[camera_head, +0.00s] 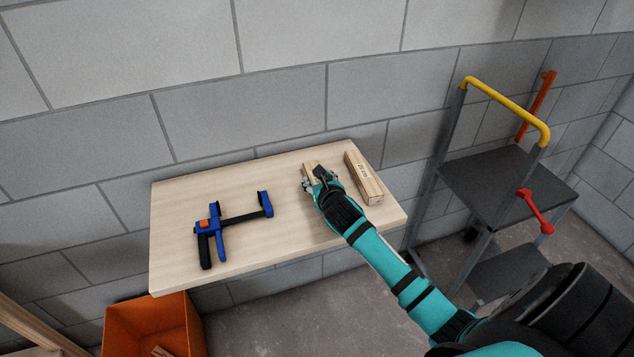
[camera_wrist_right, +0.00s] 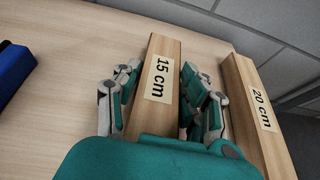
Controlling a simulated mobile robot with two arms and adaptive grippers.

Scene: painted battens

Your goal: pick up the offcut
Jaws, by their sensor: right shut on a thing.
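A short wooden offcut labelled "15 cm" lies on the wooden table (camera_head: 290,240); its far end (camera_head: 311,168) shows in the head view, and its label side shows in the right wrist view (camera_wrist_right: 160,75). My right gripper (camera_head: 320,183) is around this piece, a finger on each side, shut on it; it also shows in the right wrist view (camera_wrist_right: 157,95). The gripper hides the near part of the piece. A longer wooden piece labelled "20 cm" (camera_head: 363,178) lies just right of it, and shows at the right in the wrist view (camera_wrist_right: 253,110). My left gripper is not in view.
A blue and black clamp (camera_head: 240,219) lies on the left half of the table. An orange bin (camera_head: 155,325) stands below the front left edge. A grey step ladder (camera_head: 500,180) with a yellow rail stands right. A block wall backs the table.

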